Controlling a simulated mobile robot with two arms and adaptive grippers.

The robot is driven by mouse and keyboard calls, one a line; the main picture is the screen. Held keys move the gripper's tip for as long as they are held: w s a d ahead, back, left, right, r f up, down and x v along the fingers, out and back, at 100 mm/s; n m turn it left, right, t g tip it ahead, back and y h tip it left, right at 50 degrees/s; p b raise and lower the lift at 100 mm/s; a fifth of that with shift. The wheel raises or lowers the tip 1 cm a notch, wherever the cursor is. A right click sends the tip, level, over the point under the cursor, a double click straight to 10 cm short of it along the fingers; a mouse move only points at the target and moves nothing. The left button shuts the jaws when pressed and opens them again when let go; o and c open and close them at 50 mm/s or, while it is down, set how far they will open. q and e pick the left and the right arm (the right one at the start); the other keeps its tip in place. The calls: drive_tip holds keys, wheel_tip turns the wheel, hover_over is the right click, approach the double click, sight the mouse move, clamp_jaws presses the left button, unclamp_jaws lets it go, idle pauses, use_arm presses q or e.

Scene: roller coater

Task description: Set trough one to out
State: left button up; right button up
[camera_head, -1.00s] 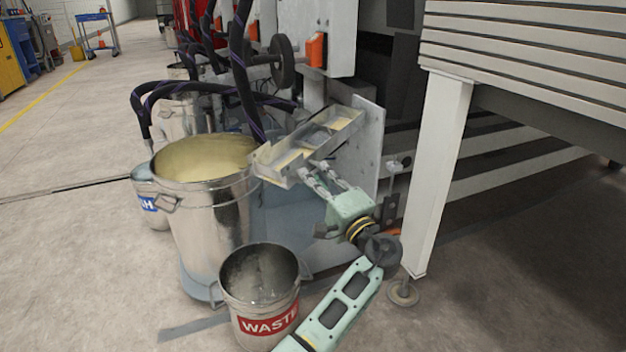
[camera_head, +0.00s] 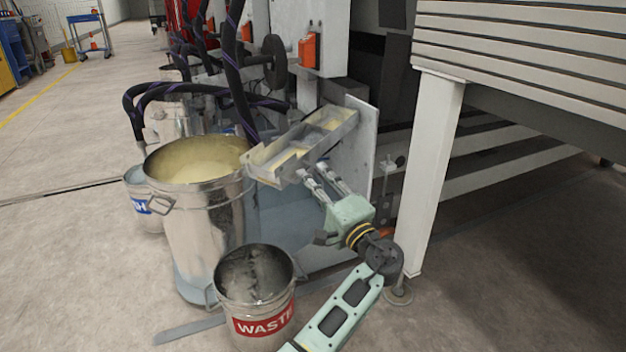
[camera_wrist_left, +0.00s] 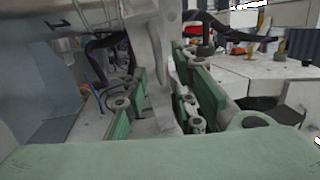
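A shallow metal trough (camera_head: 320,135) with pale yellow residue slopes down to the left from a grey side plate, its lower end over the edge of a large metal bucket. My left gripper (camera_head: 314,174) is at the trough's near side, just below its rim. Its two fingers stand apart, pointing up at the trough. In the left wrist view a grey upright bar (camera_wrist_left: 158,65) lies between the fingers of the left gripper (camera_wrist_left: 155,100). I see a gap beside the bar, so it does not look clamped. My right gripper is not in view.
The large bucket (camera_head: 205,215) holds pale yellow liquid. A smaller WASTE bucket (camera_head: 262,320) stands in front, close to my left forearm. Another labelled bucket (camera_head: 140,207) is at left. Dark hoses (camera_head: 237,80) hang behind. A white machine leg (camera_head: 432,175) stands right of my arm.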

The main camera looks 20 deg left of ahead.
use_arm(q)
drive_tip(key=v, duration=0.6)
drive_tip(key=shift+d+f, duration=0.1)
